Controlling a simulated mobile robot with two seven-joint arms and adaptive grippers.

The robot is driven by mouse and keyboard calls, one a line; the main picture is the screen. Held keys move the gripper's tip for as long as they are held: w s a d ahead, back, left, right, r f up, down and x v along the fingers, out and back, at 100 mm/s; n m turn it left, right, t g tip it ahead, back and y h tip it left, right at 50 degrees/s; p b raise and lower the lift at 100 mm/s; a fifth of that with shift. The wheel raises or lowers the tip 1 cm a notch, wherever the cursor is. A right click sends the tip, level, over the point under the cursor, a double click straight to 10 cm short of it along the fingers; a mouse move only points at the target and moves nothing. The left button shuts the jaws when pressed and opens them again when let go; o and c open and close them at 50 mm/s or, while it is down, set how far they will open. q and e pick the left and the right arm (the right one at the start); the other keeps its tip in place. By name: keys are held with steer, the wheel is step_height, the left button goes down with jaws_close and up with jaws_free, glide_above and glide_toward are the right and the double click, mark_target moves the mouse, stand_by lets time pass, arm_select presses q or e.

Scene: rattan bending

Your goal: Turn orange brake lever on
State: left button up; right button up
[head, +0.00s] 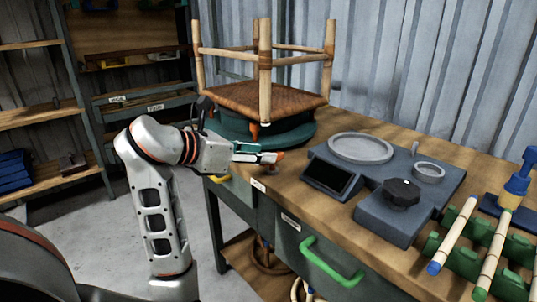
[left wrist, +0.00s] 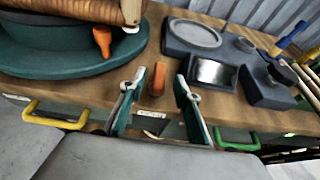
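An orange upright lever-like piece (left wrist: 157,78) stands on the bench near its front edge. In the left wrist view it appears between the fingertips of my left gripper (left wrist: 161,82), with gaps on both sides. In the head view an orange end (head: 280,155) shows at the tips of my left gripper (head: 268,158), which partly hides it. A second orange piece (left wrist: 102,40) stands at the rim of the green round turntable (left wrist: 60,62); it also shows in the head view (head: 254,131). I cannot tell for certain which is the brake lever. My left gripper is open and empty. My right gripper is out of view.
An upturned stool frame with a woven seat (head: 260,98) rests on the turntable. To the right are a grey-blue fixture (head: 385,225) with a black knob (head: 401,193), and green racks (head: 466,262) holding rattan poles. A green drawer handle (head: 330,264) juts from the bench front.

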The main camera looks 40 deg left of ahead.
arm_select(q)
steer(key=shift+v, duration=1.5)
